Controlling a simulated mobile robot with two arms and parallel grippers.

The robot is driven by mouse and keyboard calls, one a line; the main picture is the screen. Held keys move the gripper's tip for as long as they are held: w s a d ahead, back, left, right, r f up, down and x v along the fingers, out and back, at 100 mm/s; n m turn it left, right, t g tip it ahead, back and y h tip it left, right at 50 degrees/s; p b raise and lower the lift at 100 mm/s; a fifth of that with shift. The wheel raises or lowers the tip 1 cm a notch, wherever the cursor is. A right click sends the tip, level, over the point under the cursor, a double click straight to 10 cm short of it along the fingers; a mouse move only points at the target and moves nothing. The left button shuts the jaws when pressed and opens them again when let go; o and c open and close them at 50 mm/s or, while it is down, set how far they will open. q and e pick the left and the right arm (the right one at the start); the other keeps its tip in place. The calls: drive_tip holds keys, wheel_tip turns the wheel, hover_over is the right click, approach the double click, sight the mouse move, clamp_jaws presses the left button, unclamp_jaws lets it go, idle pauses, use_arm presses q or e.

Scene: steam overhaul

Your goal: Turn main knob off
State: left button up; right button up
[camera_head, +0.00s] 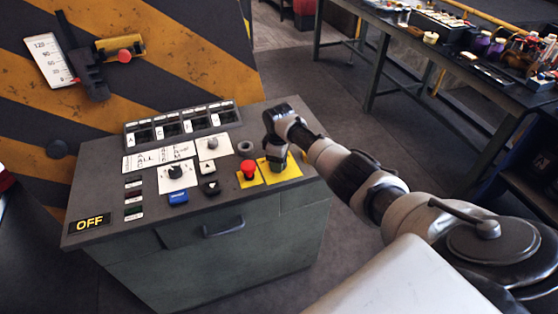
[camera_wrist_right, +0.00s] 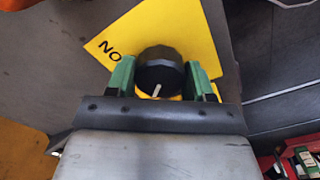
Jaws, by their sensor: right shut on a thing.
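The main knob (camera_wrist_right: 160,68) is black and round with a white pointer line, seen in the right wrist view. It sits on a yellow plate (camera_wrist_right: 196,30) with black lettering; the plate also shows in the head view (camera_head: 289,172). My right gripper (camera_head: 276,154) reaches down onto this plate at the right end of the console top. Its green fingers (camera_wrist_right: 159,84) are on both sides of the knob and shut on it. In the head view the gripper mostly hides the knob. My left gripper is not in view.
A red button (camera_head: 249,169) stands close left of the gripper. A cluttered workbench (camera_head: 400,40) stands at the back right, with open floor between.

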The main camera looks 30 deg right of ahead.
drive_tip(key=shift+w+r+n, duration=0.1)
drive_tip(key=shift+n, duration=0.3)
drive_tip(key=o, duration=0.9)
drive_tip(key=shift+o, duration=0.2)
wheel_tip(320, 180, up, 11)
drive_tip(key=b, duration=0.1)
idle(0.3)
